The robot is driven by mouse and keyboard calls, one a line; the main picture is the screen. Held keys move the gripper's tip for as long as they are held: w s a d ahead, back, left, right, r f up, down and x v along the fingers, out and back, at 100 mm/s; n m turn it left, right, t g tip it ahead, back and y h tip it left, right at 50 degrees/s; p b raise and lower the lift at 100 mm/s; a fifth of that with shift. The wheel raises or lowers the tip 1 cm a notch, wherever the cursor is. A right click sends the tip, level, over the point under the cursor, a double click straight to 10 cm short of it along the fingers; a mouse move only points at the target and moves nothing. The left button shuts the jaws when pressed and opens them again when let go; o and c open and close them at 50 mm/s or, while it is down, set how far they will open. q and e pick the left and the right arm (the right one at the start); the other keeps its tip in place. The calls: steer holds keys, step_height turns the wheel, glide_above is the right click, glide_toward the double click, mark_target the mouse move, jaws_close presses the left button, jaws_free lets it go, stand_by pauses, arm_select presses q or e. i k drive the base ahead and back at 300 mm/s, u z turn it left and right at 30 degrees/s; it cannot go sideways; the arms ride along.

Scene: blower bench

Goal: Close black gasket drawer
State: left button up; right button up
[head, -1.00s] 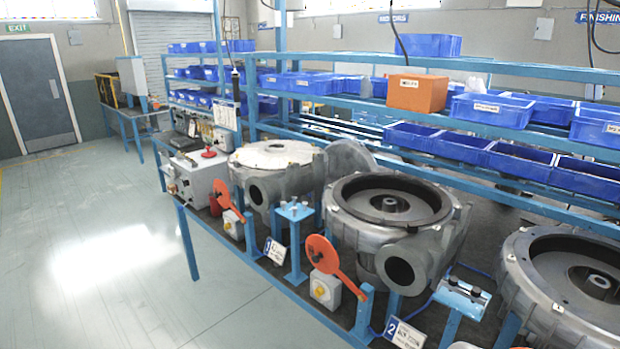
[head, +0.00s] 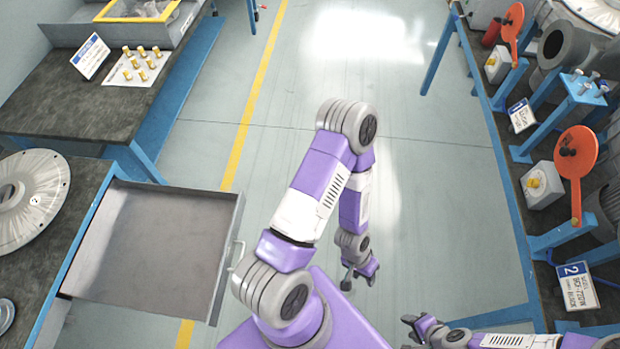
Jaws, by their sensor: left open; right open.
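A drawer (head: 150,245) stands pulled out from under the left bench in the head view. It looks grey, with a flat floor and low metal walls, and I see nothing in it. A pale handle (head: 236,262) is on its right-hand front wall. I cannot tell from its colour or any label whether it is the black gasket drawer. My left gripper (head: 359,278) is open and empty over the floor, right of the drawer and apart from it. My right gripper (head: 410,328) is open and empty, further right near the bottom edge.
The left bench (head: 85,125) holds a round metal cover (head: 30,200), a plate of brass fittings (head: 138,68) and a yellow-rimmed tray (head: 95,12). The right bench (head: 545,270) carries blower parts and orange levers (head: 576,152). The aisle with a yellow line (head: 250,100) is clear between them.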

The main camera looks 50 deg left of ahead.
mark_target(168, 250)
steer(key=u, duration=0.6)
steer(key=k, duration=0.55)
steer(key=u, duration=1.4)
steer(key=k, duration=0.65)
steer(key=u, duration=0.6)
steer(key=i, duration=0.4)
steer(key=u, duration=0.05)
